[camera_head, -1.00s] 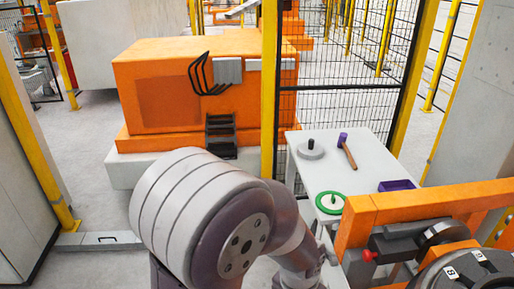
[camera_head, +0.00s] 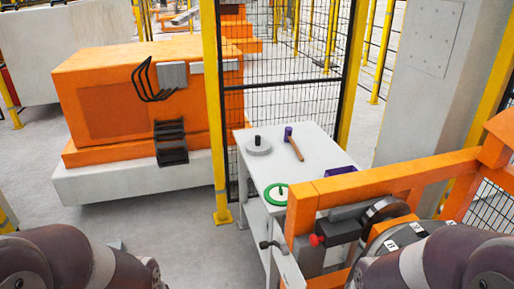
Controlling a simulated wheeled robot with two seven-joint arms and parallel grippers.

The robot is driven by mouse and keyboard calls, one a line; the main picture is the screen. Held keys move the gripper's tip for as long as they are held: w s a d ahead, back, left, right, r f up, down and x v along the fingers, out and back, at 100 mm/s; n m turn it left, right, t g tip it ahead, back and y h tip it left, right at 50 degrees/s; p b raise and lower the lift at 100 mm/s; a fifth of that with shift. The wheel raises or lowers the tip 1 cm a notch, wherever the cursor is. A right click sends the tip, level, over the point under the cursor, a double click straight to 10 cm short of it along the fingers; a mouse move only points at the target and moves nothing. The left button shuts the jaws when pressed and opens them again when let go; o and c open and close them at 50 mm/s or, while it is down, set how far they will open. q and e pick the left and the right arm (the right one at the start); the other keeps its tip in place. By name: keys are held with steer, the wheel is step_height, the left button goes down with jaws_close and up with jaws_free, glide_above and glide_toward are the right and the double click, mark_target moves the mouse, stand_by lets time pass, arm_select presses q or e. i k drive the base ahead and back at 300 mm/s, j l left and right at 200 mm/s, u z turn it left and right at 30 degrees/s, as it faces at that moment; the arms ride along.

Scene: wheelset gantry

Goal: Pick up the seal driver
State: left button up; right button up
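A light table (camera_head: 262,178) stands right of the centre, against the mesh fence. On its far left part lies a round grey disc with a dark upright knob (camera_head: 258,147). Nearer the front edge lies a green-rimmed disc with a pale middle and a small upright stub (camera_head: 277,193). Either shape could be the seal driver; I cannot tell which. A mallet with a purple head and wooden handle (camera_head: 294,146) lies beside the grey disc. My arms show only as links at the bottom left and bottom right corners. Neither gripper is in view.
A purple tray (camera_head: 340,170) sits at the table's right end, partly behind the orange frame (camera_head: 400,178). The frame and a machine with a red knob (camera_head: 317,240) stand close on the right. A yellow post (camera_head: 213,110) rises left of the table.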

mark_target(259, 143)
steer(key=i+j, duration=0.2)
steer(key=i, duration=0.25)
steer(key=i+j, duration=0.2)
steer(key=i, duration=0.25)
steer(key=i+j, duration=0.15)
steer(key=i, duration=0.3)
steer(key=i+j+z, duration=0.35)
steer(key=i+j, duration=0.2)
steer(key=i, duration=0.25)
steer(key=i+j+z, duration=0.3)
steer(key=i+j, duration=0.4)
steer(key=i+j+z, duration=0.35)
steer(key=i+j, duration=0.3)
steer(key=j, duration=0.25)
steer(key=z, duration=0.35)
